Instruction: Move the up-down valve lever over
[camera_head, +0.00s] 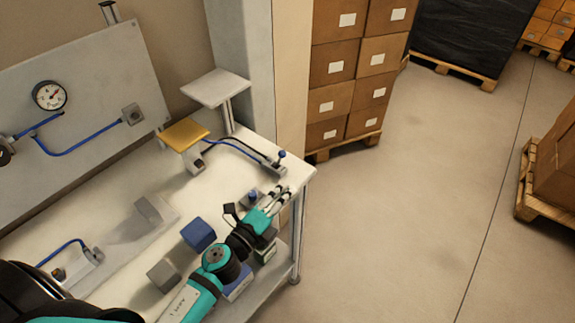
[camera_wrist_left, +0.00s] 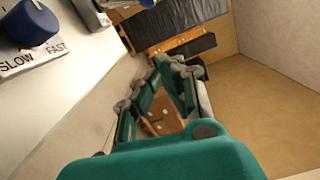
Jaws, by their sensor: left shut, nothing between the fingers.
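A small lever with a blue ball knob (camera_head: 281,154) stands up from a grey block at the bench's right end; I take it as the valve lever, though its label cannot be read. My left gripper (camera_head: 289,191) reaches in from the lower left over the bench's right edge. It is shut and empty, apart from the lever and nearer to me than it. In the left wrist view its fingers (camera_wrist_left: 160,66) point away over the bench edge. A dark blue knob (camera_wrist_left: 30,23) sits by a SLOW/FAST label at upper left there. My right gripper is not in view.
The white bench (camera_head: 120,262) carries blue and grey blocks, a yellow plate (camera_head: 184,134) and a raised grey plate (camera_head: 215,87). A board with a gauge (camera_head: 49,95) and blue hoses stands behind.

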